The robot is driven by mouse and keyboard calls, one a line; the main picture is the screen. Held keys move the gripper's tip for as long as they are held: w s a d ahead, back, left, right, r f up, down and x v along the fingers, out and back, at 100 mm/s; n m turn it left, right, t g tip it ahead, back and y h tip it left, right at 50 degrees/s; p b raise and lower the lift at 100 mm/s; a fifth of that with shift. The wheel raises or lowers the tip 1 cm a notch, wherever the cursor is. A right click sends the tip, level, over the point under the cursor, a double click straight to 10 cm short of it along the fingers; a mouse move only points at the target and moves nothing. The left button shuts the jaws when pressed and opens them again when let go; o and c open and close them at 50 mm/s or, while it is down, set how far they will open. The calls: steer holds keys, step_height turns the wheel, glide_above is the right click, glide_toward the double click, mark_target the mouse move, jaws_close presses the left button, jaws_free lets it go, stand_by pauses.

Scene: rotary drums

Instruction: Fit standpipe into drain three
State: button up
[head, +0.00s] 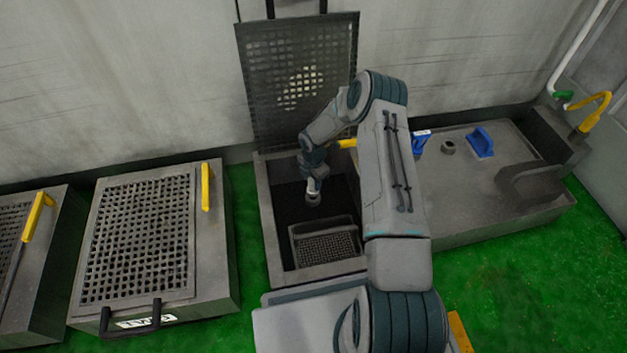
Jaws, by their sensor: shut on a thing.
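My gripper (313,184) points down inside an open grey drum tank (275,235) in the middle of the head view. It is shut on a small grey, rounded piece (313,199), which looks like the standpipe; its lower end is hard to make out against the dark interior. The piece is over the back part of the tank, behind a grey mesh basket (325,246). Drain three cannot be made out in the dark tank floor. I cannot tell whether the piece touches the floor.
The tank's mesh lid (290,85) stands raised against the wall. A closed mesh-topped tank (140,235) with a yellow handle (206,187) stands left. A grey bench (480,200) at right carries a blue handled item (481,142) and a grey ring (448,146). Green floor surrounds them.

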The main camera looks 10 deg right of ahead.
mark_target(313, 187)
steer(key=shift+f, duration=1.8)
steer(key=o, duration=1.1)
steer(key=shift+c, duration=0.2)
step_height(313, 187, up, 14)
steer(key=p, duration=0.5)
steer(key=shift+f+p, duration=0.15)
steer(key=shift+p, duration=0.15)
